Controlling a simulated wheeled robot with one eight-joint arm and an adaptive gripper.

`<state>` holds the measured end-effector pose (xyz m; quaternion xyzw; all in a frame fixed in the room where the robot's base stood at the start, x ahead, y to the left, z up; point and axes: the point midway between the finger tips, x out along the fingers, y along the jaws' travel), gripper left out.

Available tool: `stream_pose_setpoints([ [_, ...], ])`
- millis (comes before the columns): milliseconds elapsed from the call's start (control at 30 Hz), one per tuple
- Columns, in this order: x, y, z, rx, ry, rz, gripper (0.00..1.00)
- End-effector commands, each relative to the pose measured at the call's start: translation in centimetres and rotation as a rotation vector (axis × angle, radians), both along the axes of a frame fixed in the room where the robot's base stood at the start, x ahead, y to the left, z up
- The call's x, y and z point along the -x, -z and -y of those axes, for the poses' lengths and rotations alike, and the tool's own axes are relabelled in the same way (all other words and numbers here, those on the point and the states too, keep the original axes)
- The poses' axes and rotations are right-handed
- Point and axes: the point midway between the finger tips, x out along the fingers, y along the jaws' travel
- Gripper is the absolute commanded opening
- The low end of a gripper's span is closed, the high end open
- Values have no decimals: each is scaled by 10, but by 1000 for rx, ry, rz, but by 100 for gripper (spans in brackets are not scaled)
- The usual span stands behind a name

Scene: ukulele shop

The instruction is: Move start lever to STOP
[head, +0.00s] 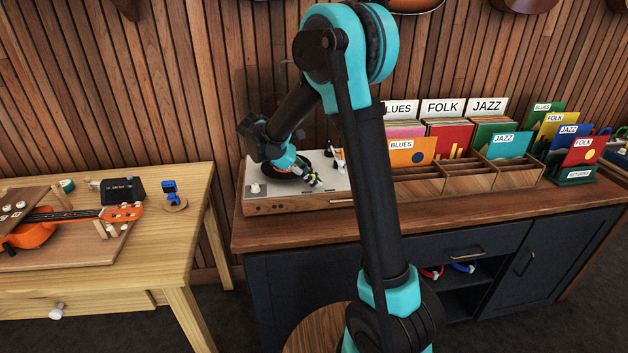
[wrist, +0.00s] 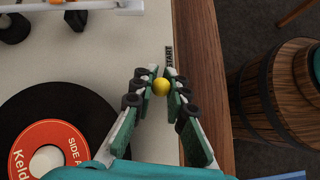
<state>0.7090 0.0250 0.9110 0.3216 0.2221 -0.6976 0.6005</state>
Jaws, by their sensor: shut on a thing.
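The turntable (head: 268,207) stands on the dark cabinet's wooden top in the head view. Its yellow round knob (wrist: 161,86), which looks like the start lever's, sits between my fingertips in the wrist view. The word START (wrist: 168,56) is printed on the pale deck just beyond the fingertips. No STOP label shows. My gripper (wrist: 160,85) is shut on the knob, with a finger on either side; it also shows low over the turntable's front right in the head view (head: 313,180). The lever's stem is hidden.
A black record (wrist: 88,105) with an orange label lies left of my fingers, and the pale tonearm (wrist: 70,7) crosses beyond. Record bins (head: 448,180) stand right of the turntable. A wooden workbench (head: 165,240) is at left, and a barrel (wrist: 270,90) is right of the cabinet edge.

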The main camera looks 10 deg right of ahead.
Motion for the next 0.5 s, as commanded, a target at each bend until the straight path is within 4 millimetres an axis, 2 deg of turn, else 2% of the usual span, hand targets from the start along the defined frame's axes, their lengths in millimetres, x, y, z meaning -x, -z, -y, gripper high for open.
stream_pose_setpoints([
  [133, 0, 0, 0, -1, -1, 0, 0],
  [167, 0, 0, 0, -1, -1, 0, 17],
  [300, 0, 0, 0, -1, -1, -1, 34],
  [500, 0, 0, 0, -1, -1, -1, 35],
])
